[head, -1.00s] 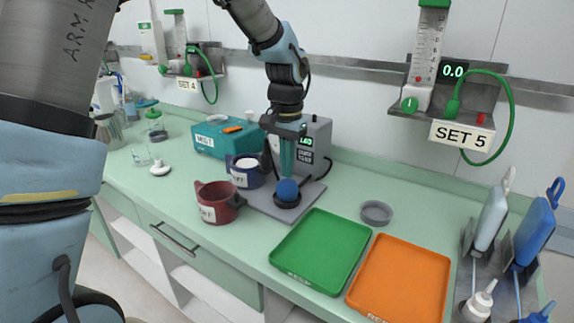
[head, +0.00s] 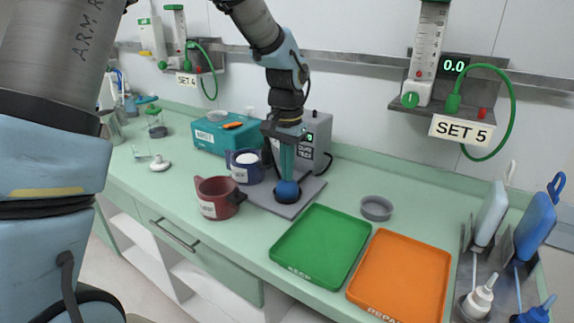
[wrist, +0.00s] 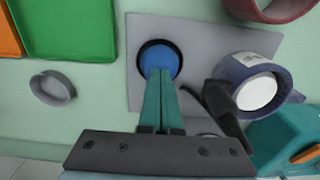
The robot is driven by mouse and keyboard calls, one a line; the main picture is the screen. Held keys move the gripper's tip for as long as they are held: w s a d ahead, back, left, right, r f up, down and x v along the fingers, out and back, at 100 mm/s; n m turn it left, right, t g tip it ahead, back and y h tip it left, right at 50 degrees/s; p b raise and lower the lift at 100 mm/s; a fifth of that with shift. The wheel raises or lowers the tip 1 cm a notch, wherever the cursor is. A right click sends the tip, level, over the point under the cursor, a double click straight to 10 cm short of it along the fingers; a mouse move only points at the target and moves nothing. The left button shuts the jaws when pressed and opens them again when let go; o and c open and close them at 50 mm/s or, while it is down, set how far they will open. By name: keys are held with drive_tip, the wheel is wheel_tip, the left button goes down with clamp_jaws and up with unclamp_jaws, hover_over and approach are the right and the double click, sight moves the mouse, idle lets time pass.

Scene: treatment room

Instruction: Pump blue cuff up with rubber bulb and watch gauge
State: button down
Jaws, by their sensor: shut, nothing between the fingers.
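The blue rubber bulb (head: 289,190) sits in a dark round holder on a grey plate. My gripper (head: 287,181) is shut and points straight down, its fingertips on top of the bulb. In the wrist view the closed fingers (wrist: 159,74) overlap the bulb (wrist: 158,54), with nothing between them. The bulb looks pressed low, though how far is hard to tell. The blue cuff (head: 241,174), a labelled ring around a white core, stands left of the bulb. The gauge box (head: 318,128) with a small green display stands behind my gripper; its reading is too small to read.
A red cuff-like ring (head: 222,200) stands front left of the plate. A green tray (head: 321,247) and an orange tray (head: 399,277) lie to the right, with a grey dish (head: 376,208) behind. A teal box (head: 213,138) stands behind left. Bottles stand far right.

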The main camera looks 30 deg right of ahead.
wheel_tip(320, 180, up, 14)
drive_tip(key=p, duration=0.1)
idle(0.5)
idle(1.5)
drive_tip(key=w+a+f+n, duration=0.2)
drive_tip(key=a+f+n, duration=0.1)
drive_tip(key=a, duration=0.7)
drive_tip(key=w+a+f+n, duration=0.2)
drive_tip(key=a+f+n, duration=0.15)
drive_tip(key=a, duration=0.65)
drive_tip(key=s+a+f+n, duration=0.2)
drive_tip(key=s+a, duration=0.1)
drive_tip(key=a, duration=0.5)
drive_tip(key=s+a+f+n+t, duration=0.1)
drive_tip(key=s+a+f+n, duration=0.1)
drive_tip(key=a, duration=0.6)
drive_tip(key=shift+s+f+t, duration=0.3)
drive_tip(key=shift+s+f, duration=0.35)
drive_tip(key=shift+f, duration=0.1)
drive_tip(key=shift+n, duration=0.25)
idle(0.7)
